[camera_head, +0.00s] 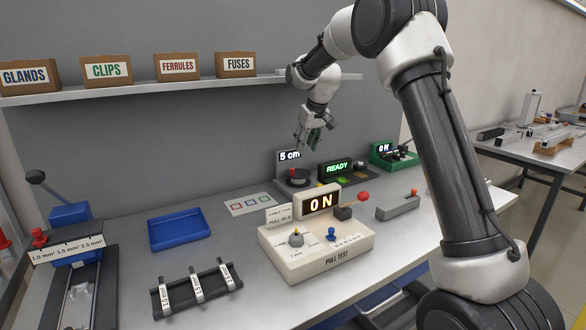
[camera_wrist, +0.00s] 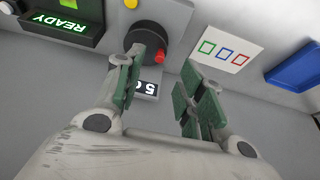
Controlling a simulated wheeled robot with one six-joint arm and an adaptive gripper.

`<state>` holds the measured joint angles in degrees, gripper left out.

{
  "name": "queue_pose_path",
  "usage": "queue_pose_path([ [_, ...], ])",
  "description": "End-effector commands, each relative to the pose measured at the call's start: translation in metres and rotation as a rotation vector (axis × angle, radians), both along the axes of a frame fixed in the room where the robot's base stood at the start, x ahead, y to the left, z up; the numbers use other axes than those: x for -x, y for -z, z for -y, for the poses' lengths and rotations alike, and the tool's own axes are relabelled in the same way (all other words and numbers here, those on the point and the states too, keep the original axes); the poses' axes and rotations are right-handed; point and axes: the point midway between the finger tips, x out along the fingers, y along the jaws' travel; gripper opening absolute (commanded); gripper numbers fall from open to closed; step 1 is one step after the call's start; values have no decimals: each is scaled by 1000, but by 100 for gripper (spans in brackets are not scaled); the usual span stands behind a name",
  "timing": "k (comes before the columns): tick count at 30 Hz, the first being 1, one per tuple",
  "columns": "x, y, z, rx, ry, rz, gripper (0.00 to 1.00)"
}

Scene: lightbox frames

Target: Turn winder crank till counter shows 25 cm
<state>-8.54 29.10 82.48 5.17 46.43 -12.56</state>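The winder (camera_head: 281,186) stands at the back of the bench. Its counter (camera_head: 289,156) reads 5 cm. Its round black crank disc (camera_head: 299,181) carries a red knob (camera_head: 292,171). In the wrist view the disc (camera_wrist: 152,30) lies just beyond the fingertips, with the red knob (camera_wrist: 159,58) at its near edge, between the fingers in the picture. The counter (camera_wrist: 148,88) shows partly behind a finger. My gripper (camera_head: 309,143) hangs above the winder, and its green-padded fingers (camera_wrist: 164,62) are open and empty. I see no contact with the knob.
A lit READY display (camera_head: 337,167) stands right of the crank. A green ON box (camera_head: 393,155) is farther right. The cream PULL TEST box (camera_head: 315,247) stands in front. A card with coloured squares (camera_head: 250,204) and a blue tray (camera_head: 179,229) lie left. A shelf (camera_head: 150,90) runs behind.

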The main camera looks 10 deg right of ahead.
Motion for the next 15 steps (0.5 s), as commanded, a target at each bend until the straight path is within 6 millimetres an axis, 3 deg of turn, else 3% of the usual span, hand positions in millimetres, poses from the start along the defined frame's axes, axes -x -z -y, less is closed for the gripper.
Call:
queue_pose_path([
  [1,-15,16,-7,1,-12,-3,39],
  [4,-34,34,-16,1,-27,0,39],
  [15,-57,81,-25,1,-33,0,39],
])
